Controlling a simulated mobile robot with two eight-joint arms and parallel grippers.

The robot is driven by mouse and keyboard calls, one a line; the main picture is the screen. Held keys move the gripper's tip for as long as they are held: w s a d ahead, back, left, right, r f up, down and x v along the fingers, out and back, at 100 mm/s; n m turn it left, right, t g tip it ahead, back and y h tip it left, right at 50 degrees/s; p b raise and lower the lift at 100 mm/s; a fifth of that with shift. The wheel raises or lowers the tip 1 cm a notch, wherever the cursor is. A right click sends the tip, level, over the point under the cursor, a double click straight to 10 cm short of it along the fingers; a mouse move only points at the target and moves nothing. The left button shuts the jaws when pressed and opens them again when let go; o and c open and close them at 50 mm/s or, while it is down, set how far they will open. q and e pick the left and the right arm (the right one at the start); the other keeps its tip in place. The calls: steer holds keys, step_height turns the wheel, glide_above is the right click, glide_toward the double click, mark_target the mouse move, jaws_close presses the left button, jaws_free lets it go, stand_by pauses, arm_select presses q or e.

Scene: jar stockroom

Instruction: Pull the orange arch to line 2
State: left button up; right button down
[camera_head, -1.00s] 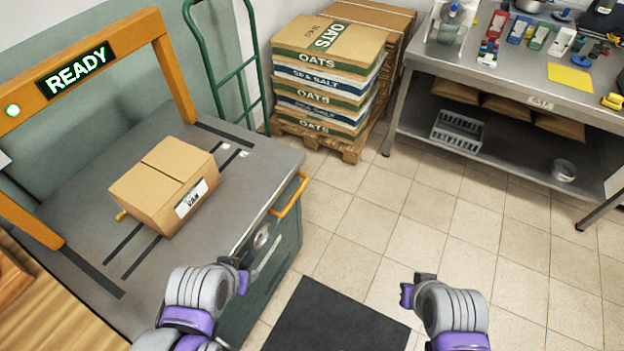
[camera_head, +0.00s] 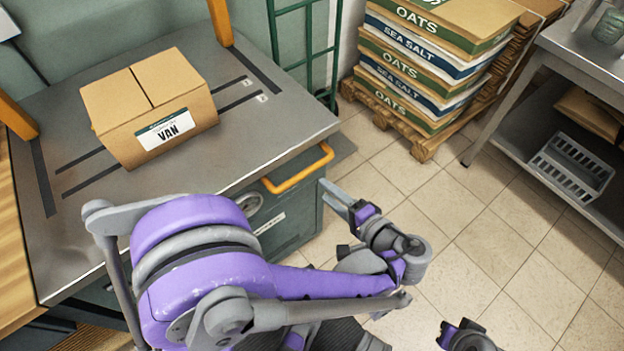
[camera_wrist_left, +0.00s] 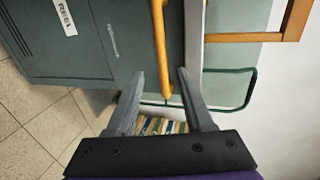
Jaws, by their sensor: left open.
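The orange arch shows only as two posts in the head view, a near-left one (camera_head: 14,116) and a far one (camera_head: 221,22); its top is out of frame. Part of it shows at the upper right of the left wrist view (camera_wrist_left: 291,20). Black lines (camera_head: 235,102) cross the grey deck, two with small white tags too small to read. My left gripper (camera_head: 341,196) is open and empty, in front of the cabinet near its orange handle (camera_head: 300,172). In the left wrist view, the handle (camera_wrist_left: 161,45) lies ahead between the open fingers (camera_wrist_left: 160,84). My right gripper (camera_head: 450,334) shows partly at the bottom edge.
A cardboard box (camera_head: 150,108) labelled VAN sits on the deck (camera_head: 285,118) between the posts. A green hand truck (camera_head: 304,45) stands behind. Stacked sacks (camera_head: 425,75) on a pallet and a steel bench (camera_head: 585,55) are at right. The tiled floor (camera_head: 500,235) between is clear.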

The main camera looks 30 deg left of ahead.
mark_target(307, 169)
arm_select(q)
steer(key=shift+y, duration=0.3)
steer(key=x, duration=0.3)
steer(key=b+x, duration=0.1)
steer(key=x, duration=0.2)
steer(key=b+x, duration=0.1)
steer(key=x, duration=0.3)
steer(key=shift+w+d+f, duration=0.15)
steer(key=shift+w+d, duration=0.05)
steer(key=shift+w, duration=0.2)
arm_select(e)
step_height(307, 169, down, 3)
steer(key=shift+w+f, duration=0.1)
arm_select(q)
jaws_close()
stand_by(0.5)
